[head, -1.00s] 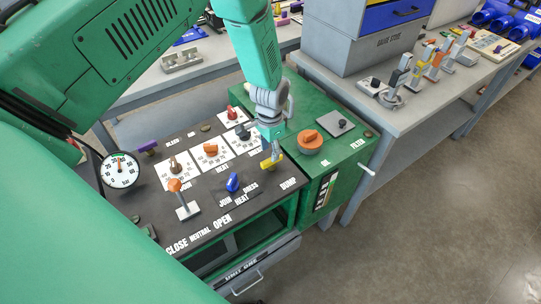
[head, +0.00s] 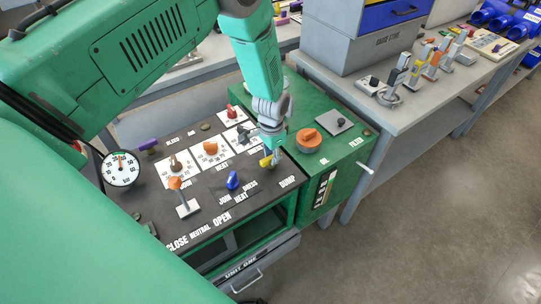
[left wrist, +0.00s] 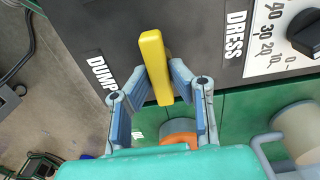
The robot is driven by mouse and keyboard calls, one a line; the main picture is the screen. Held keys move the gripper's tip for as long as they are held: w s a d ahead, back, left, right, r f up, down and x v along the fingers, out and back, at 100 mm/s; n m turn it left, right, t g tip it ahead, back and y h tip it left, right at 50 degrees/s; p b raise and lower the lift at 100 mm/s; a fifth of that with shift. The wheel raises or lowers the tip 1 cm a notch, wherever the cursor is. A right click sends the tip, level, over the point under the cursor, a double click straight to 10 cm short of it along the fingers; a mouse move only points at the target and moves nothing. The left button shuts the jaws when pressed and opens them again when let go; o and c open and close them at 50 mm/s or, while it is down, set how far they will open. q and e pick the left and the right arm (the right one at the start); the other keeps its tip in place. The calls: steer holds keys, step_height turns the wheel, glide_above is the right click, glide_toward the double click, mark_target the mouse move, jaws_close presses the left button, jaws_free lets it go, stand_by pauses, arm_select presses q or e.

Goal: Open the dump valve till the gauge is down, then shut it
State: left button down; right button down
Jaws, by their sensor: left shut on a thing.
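The dump valve's yellow handle (head: 265,162) is on the dark panel top (head: 262,190), by the DUMP label. My left gripper (head: 270,150) comes down over it from above and partly hides it in the head view. In the left wrist view, the yellow handle (left wrist: 155,68) stands between the two fingers of my left gripper (left wrist: 160,85), which are shut on it. The round white gauge (head: 121,168) is at the panel's left end. Its needle points roughly upward, and the exact reading is too small to tell. My right gripper is out of view.
A blue knob (head: 232,180), an orange-topped lever (head: 176,184) and several dials share the panel. An orange cap (head: 308,139) sits on the green cabinet to the right. A grey bench (head: 408,98) with several tools stands beyond.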

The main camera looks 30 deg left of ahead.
arm_select(q)
steer(key=shift+s+m, duration=0.15)
steer(key=shift+m, duration=0.25)
steer(key=m, duration=0.1)
steer(key=m+b, duration=0.1)
steer(key=m, duration=0.1)
steer(key=shift+a+f, duration=0.15)
steer(key=shift+a, duration=0.05)
steer(key=m+b, duration=0.1)
steer(key=m, duration=0.3)
steer(key=shift+d+m, duration=0.1)
steer(key=shift+m, duration=0.3)
steer(key=m+b, duration=0.1)
steer(key=m, duration=0.3)
steer(key=shift+m, duration=2.1)
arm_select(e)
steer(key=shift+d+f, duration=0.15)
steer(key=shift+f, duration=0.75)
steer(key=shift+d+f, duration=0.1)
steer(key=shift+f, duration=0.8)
arm_select(q)
steer(key=shift+r, duration=0.2)
steer(key=c, duration=1.5)
jaws_free()
steer(key=shift+a+f, duration=0.1)
steer(key=shift+a, duration=0.1)
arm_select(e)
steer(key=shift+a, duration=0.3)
